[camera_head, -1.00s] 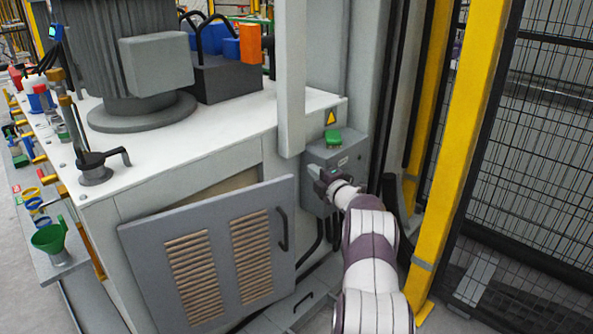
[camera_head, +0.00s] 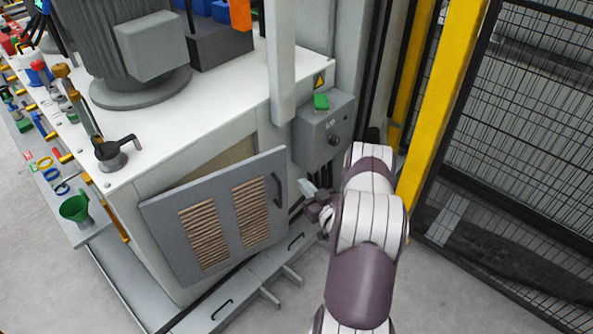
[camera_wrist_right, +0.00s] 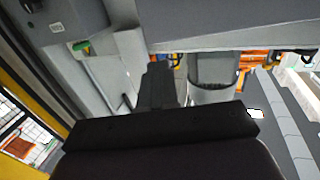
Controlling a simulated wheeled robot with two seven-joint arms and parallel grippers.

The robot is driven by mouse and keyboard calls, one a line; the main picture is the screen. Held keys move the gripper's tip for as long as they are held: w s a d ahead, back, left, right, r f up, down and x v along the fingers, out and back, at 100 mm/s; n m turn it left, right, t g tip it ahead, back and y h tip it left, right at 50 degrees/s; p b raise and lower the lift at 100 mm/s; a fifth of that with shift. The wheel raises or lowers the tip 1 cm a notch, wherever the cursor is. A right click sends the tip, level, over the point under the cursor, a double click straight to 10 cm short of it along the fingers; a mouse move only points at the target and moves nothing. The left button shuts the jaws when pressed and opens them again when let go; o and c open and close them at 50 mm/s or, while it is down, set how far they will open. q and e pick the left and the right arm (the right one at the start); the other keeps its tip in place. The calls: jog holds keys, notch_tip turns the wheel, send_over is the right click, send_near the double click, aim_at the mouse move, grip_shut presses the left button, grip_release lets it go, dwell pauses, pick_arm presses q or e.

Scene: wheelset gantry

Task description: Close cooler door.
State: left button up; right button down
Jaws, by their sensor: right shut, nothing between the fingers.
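The cooler door (camera_head: 222,215) is a grey panel with two tan louvred vents and a dark handle (camera_head: 277,190) near its right edge. In the right wrist view the shut fingers (camera_wrist_right: 157,85) point up the picture. My left gripper is not in view.
A grey control box (camera_head: 323,130) with a green button stands above my right gripper. A yellow post (camera_head: 437,100) and black mesh fence (camera_head: 515,130) are on the right. A green funnel (camera_head: 75,208) sits on the left side shelf. Grey floor rails lie below the door.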

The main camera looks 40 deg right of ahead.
aim_at(278, 154)
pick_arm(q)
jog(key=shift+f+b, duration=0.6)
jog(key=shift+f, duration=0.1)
pick_arm(e)
jog(key=w, duration=0.4)
jog(key=w+d, duration=0.1)
jog(key=w, duration=0.7)
jog(key=shift+w+d, duration=0.15)
jog(key=shift+d, duration=0.1)
